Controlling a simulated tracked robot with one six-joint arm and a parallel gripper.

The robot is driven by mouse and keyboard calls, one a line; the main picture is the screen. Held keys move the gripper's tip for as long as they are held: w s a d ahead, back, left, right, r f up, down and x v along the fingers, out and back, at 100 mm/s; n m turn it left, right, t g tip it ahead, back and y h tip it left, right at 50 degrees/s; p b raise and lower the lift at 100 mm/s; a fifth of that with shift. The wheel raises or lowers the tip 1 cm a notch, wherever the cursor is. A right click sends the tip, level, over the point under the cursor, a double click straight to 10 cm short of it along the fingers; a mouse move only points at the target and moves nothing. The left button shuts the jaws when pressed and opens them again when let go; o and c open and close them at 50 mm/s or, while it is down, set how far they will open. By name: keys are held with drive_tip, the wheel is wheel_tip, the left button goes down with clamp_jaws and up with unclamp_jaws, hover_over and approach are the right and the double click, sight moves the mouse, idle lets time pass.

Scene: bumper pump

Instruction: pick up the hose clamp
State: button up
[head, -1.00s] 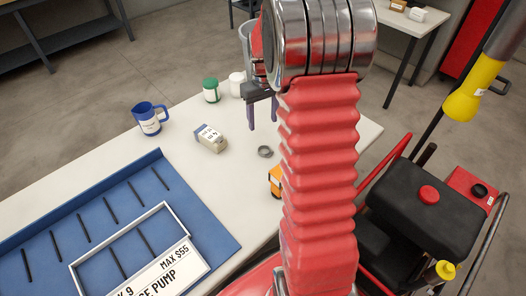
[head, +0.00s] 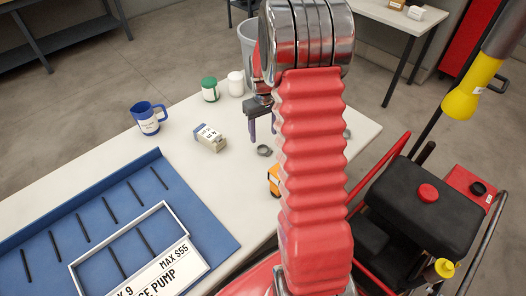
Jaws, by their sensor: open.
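The hose clamp (head: 264,150) is a small grey metal ring lying on the pale table top, in the middle of the head view just left of my red arm. My gripper (head: 261,131) is above and behind it in the picture, with its purple-grey fingers pointing down. The fingers are apart and nothing shows between them. The right finger is partly hidden by my arm. I cannot tell the exact height of the fingertips above the table.
An orange object (head: 273,180) is partly hidden by my arm. A blue tray (head: 212,240) fills the left front.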

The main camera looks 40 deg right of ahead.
sight(263, 149)
drive_tip(key=shift+f, duration=1.25)
drive_tip(key=shift+a+f, duration=0.1)
drive_tip(key=shift+f, duration=2.5)
drive_tip(key=shift+c, duration=0.4)
drive_tip(key=c, duration=1)
